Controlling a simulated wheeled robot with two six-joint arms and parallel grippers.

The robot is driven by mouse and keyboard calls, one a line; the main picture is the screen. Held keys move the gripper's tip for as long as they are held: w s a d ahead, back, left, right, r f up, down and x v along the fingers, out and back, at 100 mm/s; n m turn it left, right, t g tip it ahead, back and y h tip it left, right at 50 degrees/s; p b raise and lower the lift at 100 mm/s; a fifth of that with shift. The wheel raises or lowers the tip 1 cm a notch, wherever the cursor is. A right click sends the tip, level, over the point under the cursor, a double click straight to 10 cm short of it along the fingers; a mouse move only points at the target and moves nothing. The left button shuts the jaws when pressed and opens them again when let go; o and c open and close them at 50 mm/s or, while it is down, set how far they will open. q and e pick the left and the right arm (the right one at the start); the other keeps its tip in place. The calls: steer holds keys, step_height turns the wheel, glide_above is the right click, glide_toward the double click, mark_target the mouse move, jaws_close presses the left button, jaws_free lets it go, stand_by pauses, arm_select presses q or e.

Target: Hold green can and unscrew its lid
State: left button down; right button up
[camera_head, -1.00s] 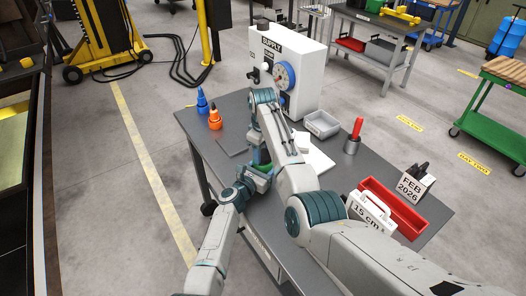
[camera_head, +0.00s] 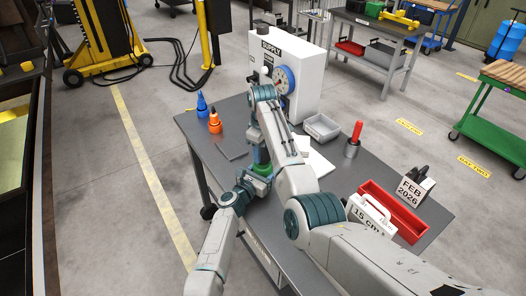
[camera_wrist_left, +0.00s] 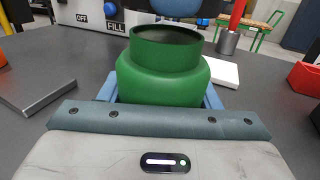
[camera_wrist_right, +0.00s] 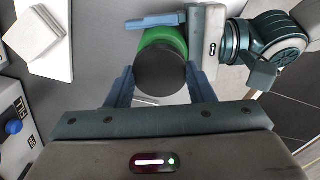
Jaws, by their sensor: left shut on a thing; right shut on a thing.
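The green can (camera_wrist_left: 160,80) stands upright between the blue fingers of my left gripper (camera_wrist_left: 160,95), which is shut on its body. Its neck shows an uncovered rim and a dark inside in the left wrist view. In the head view, a little of the can (camera_head: 262,157) shows beside my right forearm, above my left gripper (camera_head: 258,173). In the right wrist view, the round dark lid (camera_wrist_right: 160,70) sits between the fingers of my right gripper (camera_wrist_right: 160,92), shut on it, with the green can (camera_wrist_right: 163,38) partly hidden behind.
The white supply machine (camera_head: 308,72) stands behind the can on the grey table (camera_head: 215,140). An orange bottle (camera_head: 214,122), a blue bottle (camera_head: 201,104), a grey tray (camera_head: 321,127), a red-handled tool (camera_head: 356,133) and a red bin (camera_head: 398,212) stand around. The table's front edge is close.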

mark_target(263, 153)
steer(key=shift+r, duration=2)
arm_select(q)
steer(key=shift+c, duration=2.4)
jaws_free()
steer(key=shift+o, duration=0.4)
steer(key=shift+s, duration=0.1)
